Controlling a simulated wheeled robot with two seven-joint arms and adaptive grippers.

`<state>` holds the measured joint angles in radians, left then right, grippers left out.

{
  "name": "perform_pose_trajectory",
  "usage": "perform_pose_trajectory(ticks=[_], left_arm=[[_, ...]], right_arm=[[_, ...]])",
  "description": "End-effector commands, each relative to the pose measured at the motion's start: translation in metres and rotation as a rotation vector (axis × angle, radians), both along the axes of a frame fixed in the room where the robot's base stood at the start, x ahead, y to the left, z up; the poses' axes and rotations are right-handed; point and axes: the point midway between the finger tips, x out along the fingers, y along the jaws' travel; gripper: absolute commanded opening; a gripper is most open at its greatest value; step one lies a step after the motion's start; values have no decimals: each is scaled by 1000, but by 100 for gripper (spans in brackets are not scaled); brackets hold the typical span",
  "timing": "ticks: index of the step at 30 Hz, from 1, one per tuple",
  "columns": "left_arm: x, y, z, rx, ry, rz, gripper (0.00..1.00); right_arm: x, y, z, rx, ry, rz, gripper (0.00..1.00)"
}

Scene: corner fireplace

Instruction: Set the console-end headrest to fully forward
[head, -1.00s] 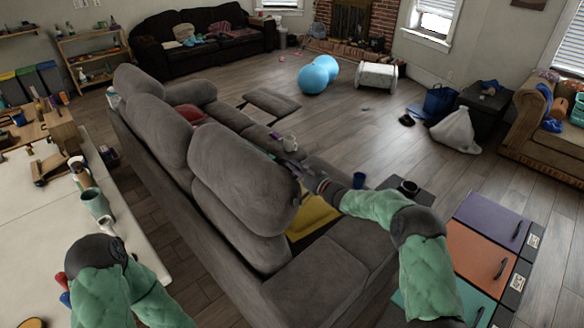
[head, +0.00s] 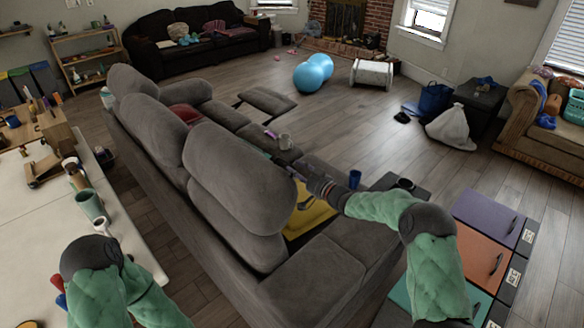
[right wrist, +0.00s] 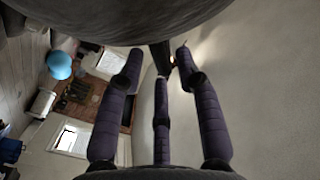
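The grey sofa (head: 318,285) has several padded headrests along its back. The nearest headrest (head: 240,175) is beside my right gripper; it stands over its seat-back with its top rounded. I take it as the console-end one, because a dark console (head: 420,196) with a cup is at this end of the sofa. My right gripper (head: 294,172) is at its seat-side edge. In the right wrist view its fingers (right wrist: 158,62) are spread apart with nothing between them, and a grey padded surface (right wrist: 120,18) fills the top. Contact cannot be told. My left gripper is out of view.
A white table (head: 50,225) is at left, coloured drawers (head: 487,218) at right. Open floor lies beyond the sofa.

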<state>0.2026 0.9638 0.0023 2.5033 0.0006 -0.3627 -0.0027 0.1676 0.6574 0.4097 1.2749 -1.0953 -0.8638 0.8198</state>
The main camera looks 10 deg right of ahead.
Motion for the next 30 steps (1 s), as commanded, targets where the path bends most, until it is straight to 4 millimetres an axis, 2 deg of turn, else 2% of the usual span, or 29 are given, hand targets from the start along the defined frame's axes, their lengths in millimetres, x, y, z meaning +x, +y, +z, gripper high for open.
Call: perform_pose_trajectory(ticks=[6, 13, 19, 30], left_arm=[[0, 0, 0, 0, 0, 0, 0], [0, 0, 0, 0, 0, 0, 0], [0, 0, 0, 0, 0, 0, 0], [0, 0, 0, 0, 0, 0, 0]], right_arm=[[-37, -28, 0, 0, 1, -4, 35], [-63, -48, 0, -1, 1, -4, 35], [-72, -53, 0, 1, 1, -3, 35], [-72, -53, 0, 0, 1, -2, 35]])
